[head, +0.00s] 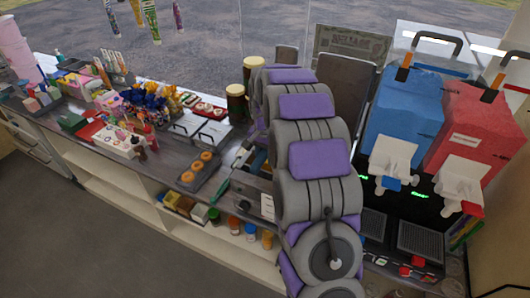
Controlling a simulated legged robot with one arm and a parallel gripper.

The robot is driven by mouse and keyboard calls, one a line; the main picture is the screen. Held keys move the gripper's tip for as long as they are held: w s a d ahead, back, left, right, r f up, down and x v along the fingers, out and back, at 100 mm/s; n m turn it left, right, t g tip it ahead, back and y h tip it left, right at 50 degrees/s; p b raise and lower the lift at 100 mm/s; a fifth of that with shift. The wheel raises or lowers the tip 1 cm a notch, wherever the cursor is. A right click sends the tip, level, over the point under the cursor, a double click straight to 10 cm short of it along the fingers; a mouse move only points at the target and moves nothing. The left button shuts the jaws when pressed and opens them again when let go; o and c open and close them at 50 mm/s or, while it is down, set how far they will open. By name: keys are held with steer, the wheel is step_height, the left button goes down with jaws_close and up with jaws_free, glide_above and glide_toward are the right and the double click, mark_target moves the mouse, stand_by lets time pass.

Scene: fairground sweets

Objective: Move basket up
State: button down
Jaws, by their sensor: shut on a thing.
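My own grey and purple arm fills the middle of the head view, rising from the bottom edge and bending over at the top. It hides the part of the counter behind it. I cannot make out my gripper; it seems hidden behind the arm. No basket can be clearly told apart. A dark upright panel (343,88) stands just right of the arm's top, and a smaller grey panel (286,55) shows behind it. Whether either belongs to a basket or its machine, I cannot tell.
Blue (405,112) and red (474,125) dispensers stand close on the right. Sweets crowd the counter farther left. The floor (75,240) is clear.

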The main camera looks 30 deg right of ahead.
steer(key=shift+s+a+f+b, duration=0.2)
steer(key=shift+s+a+f, duration=0.15)
steer(key=shift+s+a, duration=0.3)
steer(key=shift+s+a+f+b, duration=0.2)
steer(key=shift+s+a+f, duration=0.2)
steer(key=shift+a, duration=0.35)
steer(key=shift+s, duration=0.1)
steer(key=shift+f+b, duration=0.3)
steer(key=shift+f, duration=1.2)
steer(key=c, duration=0.7)
jaws_free()
